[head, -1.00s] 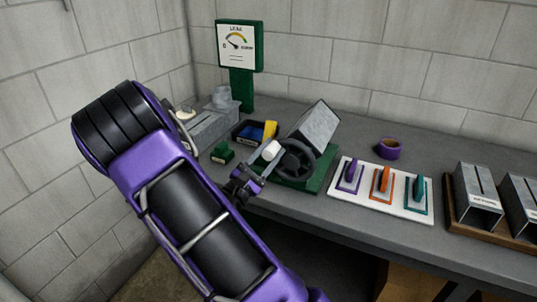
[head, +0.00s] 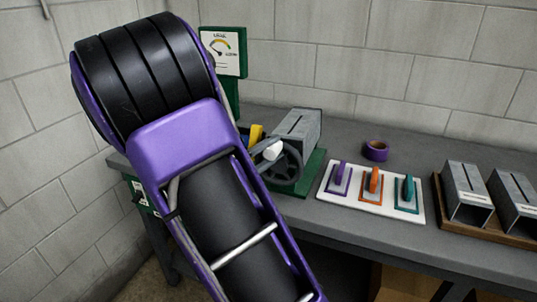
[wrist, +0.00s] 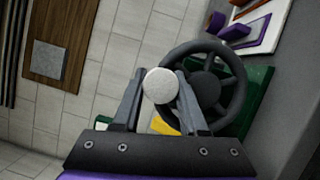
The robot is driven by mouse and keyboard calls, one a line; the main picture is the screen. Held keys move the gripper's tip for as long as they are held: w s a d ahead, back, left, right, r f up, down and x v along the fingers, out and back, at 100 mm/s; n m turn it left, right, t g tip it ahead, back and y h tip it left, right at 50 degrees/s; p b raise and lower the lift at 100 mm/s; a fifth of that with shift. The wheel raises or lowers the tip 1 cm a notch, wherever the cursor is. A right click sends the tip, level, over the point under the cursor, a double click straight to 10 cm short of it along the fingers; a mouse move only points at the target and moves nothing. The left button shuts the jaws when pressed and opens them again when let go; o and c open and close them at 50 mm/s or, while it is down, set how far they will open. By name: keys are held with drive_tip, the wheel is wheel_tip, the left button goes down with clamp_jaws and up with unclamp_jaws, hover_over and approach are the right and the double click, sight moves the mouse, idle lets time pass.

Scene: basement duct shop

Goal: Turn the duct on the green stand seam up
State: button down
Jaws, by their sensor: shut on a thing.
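The grey duct (head: 303,126) sits on the green stand (head: 311,173) on the bench. A dark seam line shows along its upper face, which looks about level. A black handwheel (head: 291,168) with a white knob (head: 273,150) is at the front of the stand. My gripper (head: 265,154) is at the knob, partly hidden behind my arm in the head view. In the wrist view, my gripper (wrist: 159,92) has its two fingers shut on the white knob (wrist: 161,86), in front of the handwheel (wrist: 238,95). The duct is not clearly visible in the wrist view.
A white board (head: 350,205) with purple, orange and teal handled tools lies right of the stand. A purple tape roll (head: 376,150) is behind it. Two ducts stand in a wooden tray (head: 452,225) farther right. A green gauge post (head: 232,95) is behind my arm.

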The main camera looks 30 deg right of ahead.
drive_tip(key=shift+s+d+m, duration=0.15)
drive_tip(key=shift+s+m, duration=0.05)
drive_tip(key=shift+m, duration=0.2)
drive_tip(key=c, duration=0.7)
unclamp_jaws()
drive_tip(key=shift+c, duration=0.2)
drive_tip(key=r+v, duration=0.1)
drive_tip(key=v, duration=1.6)
drive_tip(key=shift+a+f, duration=0.25)
